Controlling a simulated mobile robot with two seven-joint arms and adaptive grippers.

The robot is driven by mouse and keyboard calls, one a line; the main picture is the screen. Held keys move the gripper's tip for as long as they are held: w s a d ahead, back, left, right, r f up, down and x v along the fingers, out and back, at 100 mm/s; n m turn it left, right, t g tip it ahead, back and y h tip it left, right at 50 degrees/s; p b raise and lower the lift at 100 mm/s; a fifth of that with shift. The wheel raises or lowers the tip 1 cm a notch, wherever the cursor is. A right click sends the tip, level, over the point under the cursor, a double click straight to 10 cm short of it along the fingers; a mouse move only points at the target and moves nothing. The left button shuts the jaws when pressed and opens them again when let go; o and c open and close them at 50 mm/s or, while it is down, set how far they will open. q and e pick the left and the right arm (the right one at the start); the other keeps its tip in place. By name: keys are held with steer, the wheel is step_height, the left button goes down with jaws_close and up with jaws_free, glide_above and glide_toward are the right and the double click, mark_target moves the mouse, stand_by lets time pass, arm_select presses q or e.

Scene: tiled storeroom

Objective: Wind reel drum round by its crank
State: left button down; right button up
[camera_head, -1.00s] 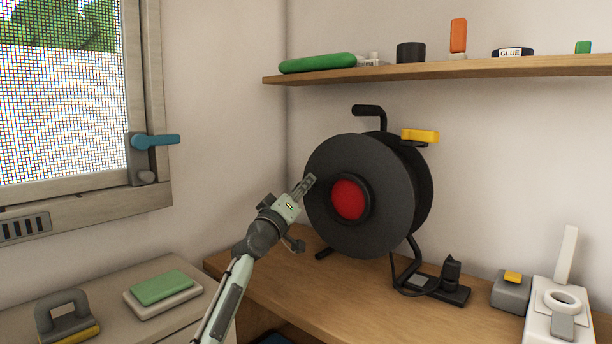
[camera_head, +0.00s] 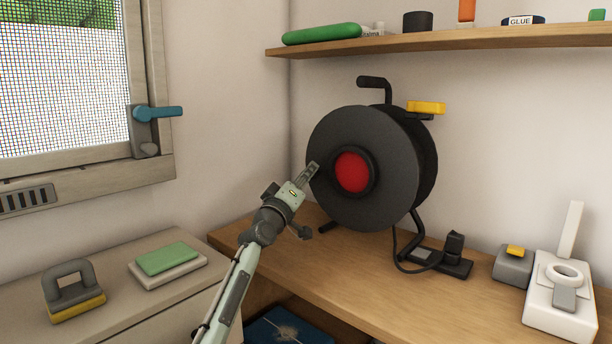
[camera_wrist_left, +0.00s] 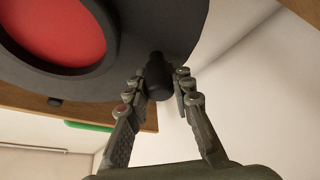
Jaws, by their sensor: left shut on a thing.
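The reel drum (camera_head: 350,127) is a large black disc with a red hub (camera_head: 352,172). It stands upright in a black frame on the wooden bench. My left gripper (camera_head: 313,168) is at the left side of the drum's face, about level with the hub. In the left wrist view its fingers (camera_wrist_left: 160,84) are shut on the dark crank knob (camera_wrist_left: 157,68), which sticks out from the drum's face near the rim. In the head view the fingers hide the knob. The red hub also shows in the wrist view (camera_wrist_left: 60,28). My right gripper is not in view.
A carry handle (camera_head: 373,82) and a yellow piece (camera_head: 426,107) top the reel. A black plug block (camera_head: 453,265) sits right of it on the bench (camera_head: 330,272). A shelf (camera_head: 450,42) runs above. A window handle (camera_head: 157,113) juts out at left.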

arm_select(q)
steer(key=shift+d, duration=0.15)
steer(key=c, duration=1.6)
jaws_free()
steer(key=shift+o, duration=1.3)
steer(key=shift+s+f, duration=0.1)
steer(key=shift+s, duration=0.3)
steer(key=v, duration=1.1)
